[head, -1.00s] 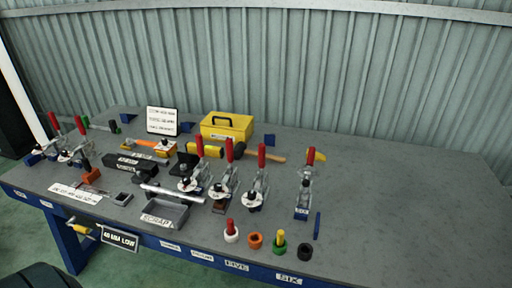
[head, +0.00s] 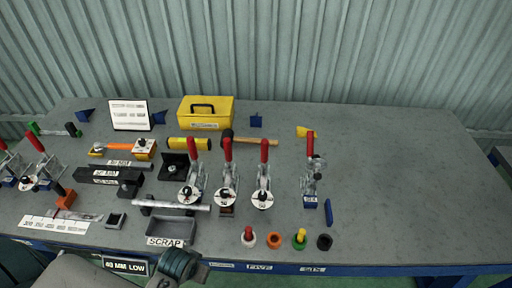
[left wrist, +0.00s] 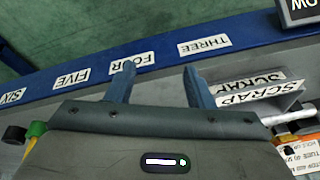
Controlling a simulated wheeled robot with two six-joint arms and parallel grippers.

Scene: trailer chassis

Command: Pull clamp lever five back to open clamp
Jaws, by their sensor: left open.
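Clamp five (head: 262,190) is the right one of three grey toggle clamps in the middle of the bench, behind the FIVE label (head: 259,267). Its red lever (head: 264,150) stands upright. My left gripper (head: 182,265) is low at the front edge in the head view, left of clamp five and in front of the scrap tray. In the left wrist view my left gripper (left wrist: 159,70) is open, with nothing between its fingers. The FIVE label also shows there (left wrist: 70,78); clamp five does not. My right gripper is not in view.
Clamp four (head: 226,190) stands close on the left of clamp five; clamp six (head: 311,185) stands apart on the right. Coloured pegs and rings (head: 274,240) lie in front. A hammer (head: 250,141) lies behind. The bench's right side is clear.

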